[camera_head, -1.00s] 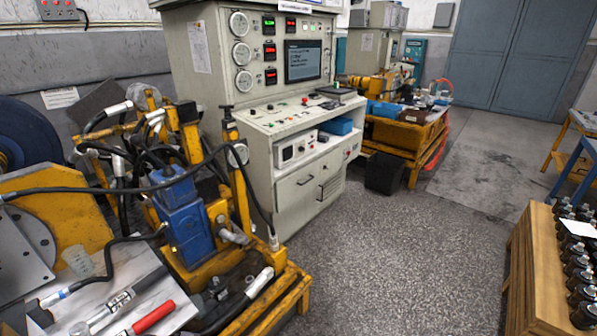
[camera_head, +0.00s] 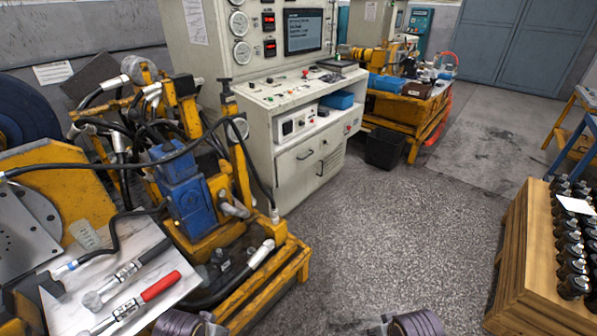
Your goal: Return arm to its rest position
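Parts of what look like my two arms show at the bottom edge of the head view, one left of centre and one right of centre. They are grey-purple, rounded and ringed, and cut off by the frame. Neither gripper is in view, so their fingers are hidden. The blue hydraulic motor (camera_head: 186,200) stands in the yellow test stand (camera_head: 243,165) at the left, with black hoses running around it.
A red-handled tool (camera_head: 160,286) and a black-handled tool (camera_head: 153,252) lie on a pale board (camera_head: 75,318) at the lower left. A control cabinet (camera_head: 300,180) stands behind. A wooden crate (camera_head: 515,270) of dark parts is at right. The grey floor (camera_head: 390,220) between is clear.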

